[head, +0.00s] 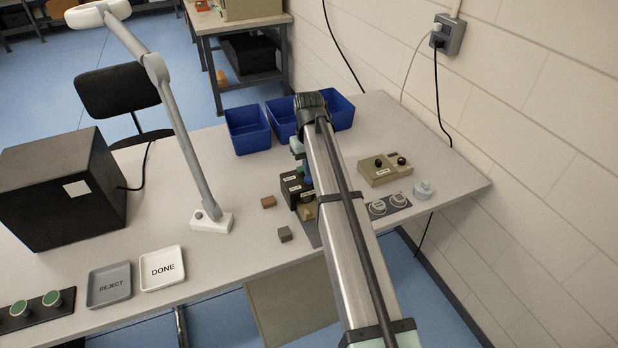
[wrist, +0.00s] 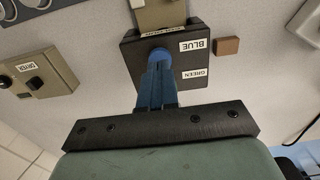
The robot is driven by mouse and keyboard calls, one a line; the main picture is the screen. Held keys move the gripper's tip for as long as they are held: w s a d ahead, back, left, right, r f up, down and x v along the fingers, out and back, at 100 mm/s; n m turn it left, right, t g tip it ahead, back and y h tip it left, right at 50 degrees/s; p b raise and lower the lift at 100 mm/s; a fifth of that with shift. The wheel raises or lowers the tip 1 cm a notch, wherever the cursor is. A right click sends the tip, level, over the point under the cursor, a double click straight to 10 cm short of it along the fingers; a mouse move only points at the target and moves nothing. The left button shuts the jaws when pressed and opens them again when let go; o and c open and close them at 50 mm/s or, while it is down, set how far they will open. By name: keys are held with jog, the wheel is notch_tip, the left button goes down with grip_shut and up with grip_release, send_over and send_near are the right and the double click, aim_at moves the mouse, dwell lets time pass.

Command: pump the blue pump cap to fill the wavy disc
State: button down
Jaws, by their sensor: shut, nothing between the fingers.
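The black pump block (wrist: 128,48) has labels reading BLUE and GREEN in the wrist view, and it shows in the head view (head: 289,190). My gripper (wrist: 158,66) has its blue fingers together, pointing at the block beside the BLUE label. A rounded blue top, seemingly the blue pump cap (wrist: 160,53), shows right at the fingertips. I cannot tell whether they touch. In the head view my arm partly covers the block. I cannot make out the wavy disc; a tan piece (wrist: 160,14) adjoins the block.
A tan box with black knobs (head: 391,169) stands right of my arm, near a dark plate with two pale round pieces (head: 377,208). Blue bins (head: 248,130) stand behind. A DONE tray (head: 162,286) lies front left.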

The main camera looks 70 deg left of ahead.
jog(key=shift+f, duration=1.35)
dwell(1.3)
jog(key=shift+r, duration=4.05)
